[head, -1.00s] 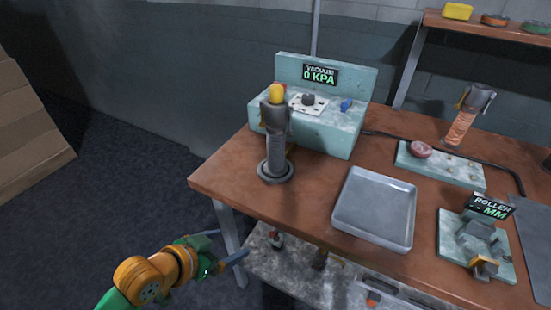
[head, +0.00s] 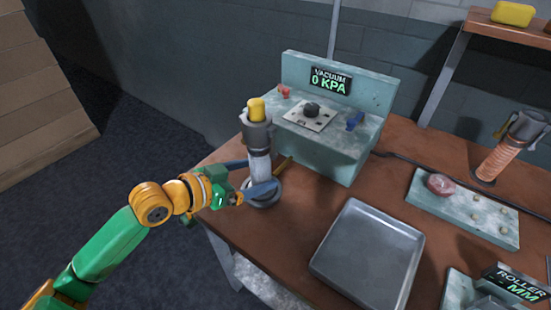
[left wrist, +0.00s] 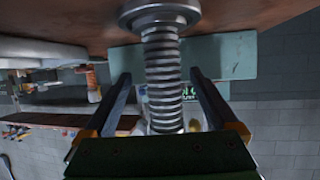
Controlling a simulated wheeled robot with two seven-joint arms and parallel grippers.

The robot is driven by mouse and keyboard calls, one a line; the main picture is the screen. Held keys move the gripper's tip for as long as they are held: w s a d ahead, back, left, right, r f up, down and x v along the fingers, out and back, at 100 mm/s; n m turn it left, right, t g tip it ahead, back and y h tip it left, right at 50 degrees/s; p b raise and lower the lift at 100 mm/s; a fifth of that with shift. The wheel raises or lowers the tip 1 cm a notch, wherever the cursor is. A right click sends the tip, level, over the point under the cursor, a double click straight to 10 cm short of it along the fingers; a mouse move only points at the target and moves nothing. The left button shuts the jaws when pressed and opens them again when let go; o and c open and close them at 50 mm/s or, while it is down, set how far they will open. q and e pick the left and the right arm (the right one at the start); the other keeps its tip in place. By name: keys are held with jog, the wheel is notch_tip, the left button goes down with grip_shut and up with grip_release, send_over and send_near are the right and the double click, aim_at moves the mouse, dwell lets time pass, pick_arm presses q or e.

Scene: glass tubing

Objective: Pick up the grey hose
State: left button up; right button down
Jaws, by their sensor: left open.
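The grey hose (head: 259,166) stands upright on a round grey base (head: 265,197) near the table's left edge. A dark grey cup with a yellow piece (head: 256,109) is at its top. In the left wrist view the ribbed grey hose (left wrist: 163,70) runs between the two dark fingers, with a gap on each side. The round base shows at the top of that view. My left gripper (head: 249,177) is open, its fingers on either side of the hose's lower part. My right gripper is not in view.
The vacuum unit (head: 352,151), reading 0 KPA, stands behind the hose. A grey tray (head: 368,251) lies to the right on the brown table (head: 300,215). An orange hose (head: 497,160) and a plate with a red knob (head: 462,213) are farther right.

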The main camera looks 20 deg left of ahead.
aim_at(270, 172)
pick_arm(q)
jog(key=x, duration=0.4)
jog(key=f+x, duration=0.1)
jog(key=x, duration=0.1)
jog(key=shift+a+p, duration=0.25)
jog(key=shift+p, duration=0.05)
jog(key=shift+s+a, duration=0.1)
jog(key=c, duration=0.6)
grip_shut()
